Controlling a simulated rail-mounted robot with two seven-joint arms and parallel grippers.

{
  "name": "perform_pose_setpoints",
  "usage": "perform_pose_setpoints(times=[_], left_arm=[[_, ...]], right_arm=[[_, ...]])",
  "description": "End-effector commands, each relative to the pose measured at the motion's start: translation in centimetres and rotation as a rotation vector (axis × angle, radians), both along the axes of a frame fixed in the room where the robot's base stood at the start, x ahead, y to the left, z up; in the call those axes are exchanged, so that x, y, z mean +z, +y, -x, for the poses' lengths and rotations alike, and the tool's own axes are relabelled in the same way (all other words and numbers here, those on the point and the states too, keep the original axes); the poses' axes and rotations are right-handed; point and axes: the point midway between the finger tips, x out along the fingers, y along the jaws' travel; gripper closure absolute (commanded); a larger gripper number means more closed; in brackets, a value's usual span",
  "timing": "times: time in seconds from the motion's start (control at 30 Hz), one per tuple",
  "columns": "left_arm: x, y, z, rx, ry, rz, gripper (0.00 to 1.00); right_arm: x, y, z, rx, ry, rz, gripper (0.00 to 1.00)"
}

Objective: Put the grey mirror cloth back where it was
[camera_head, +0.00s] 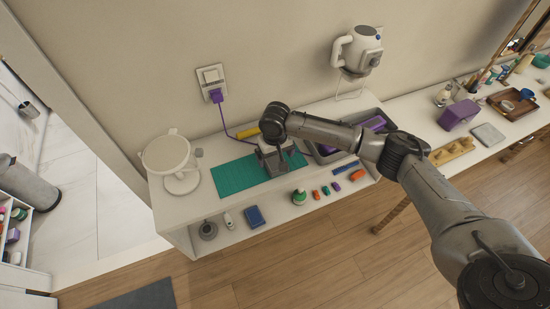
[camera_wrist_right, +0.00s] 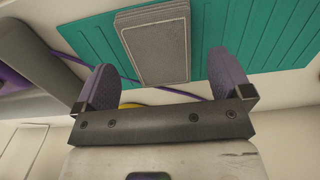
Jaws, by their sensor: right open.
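A grey folded cloth (camera_wrist_right: 155,45) with a pale stitched edge lies flat on the ribbed teal mat (camera_wrist_right: 265,45) in the right wrist view. My right gripper (camera_wrist_right: 163,62) is open and empty, with its purple-grey fingers on either side of the cloth's near end in that picture. Whether the fingers touch it I cannot tell. In the head view my right gripper (camera_head: 274,165) points down over the teal mat (camera_head: 234,178) and largely hides what lies below it. My left gripper is not in view.
A white round stand (camera_head: 168,155) is left of the mat. A grey tray (camera_head: 322,157) with purple items is on its right. A purple cable (camera_head: 225,122) runs from the wall socket behind the mat, near a yellow item (camera_head: 246,132). Another grey flat square (camera_head: 488,134) lies on the right counter.

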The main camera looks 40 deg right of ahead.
Motion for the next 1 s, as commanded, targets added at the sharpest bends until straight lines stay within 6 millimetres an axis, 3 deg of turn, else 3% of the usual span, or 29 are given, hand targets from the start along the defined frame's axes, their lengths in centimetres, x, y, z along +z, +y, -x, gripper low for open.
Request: perform_pose_setpoints(times=[0.3,0.53,0.83,1.0], left_arm=[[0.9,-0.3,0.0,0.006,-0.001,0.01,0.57],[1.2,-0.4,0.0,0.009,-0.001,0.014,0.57],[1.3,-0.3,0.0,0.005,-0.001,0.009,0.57],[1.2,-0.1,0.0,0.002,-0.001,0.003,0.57]], right_arm=[[6.2,0.0,-0.1,0.0,-0.003,-0.001,0.03],[9.1,0.0,-0.1,0.0,-0.002,0.0,0.03],[10.1,0.0,0.0,0.001,0.0,-0.001,0.03],[7.8,2.2,1.1,0.079,-0.005,-0.009,0.03]])
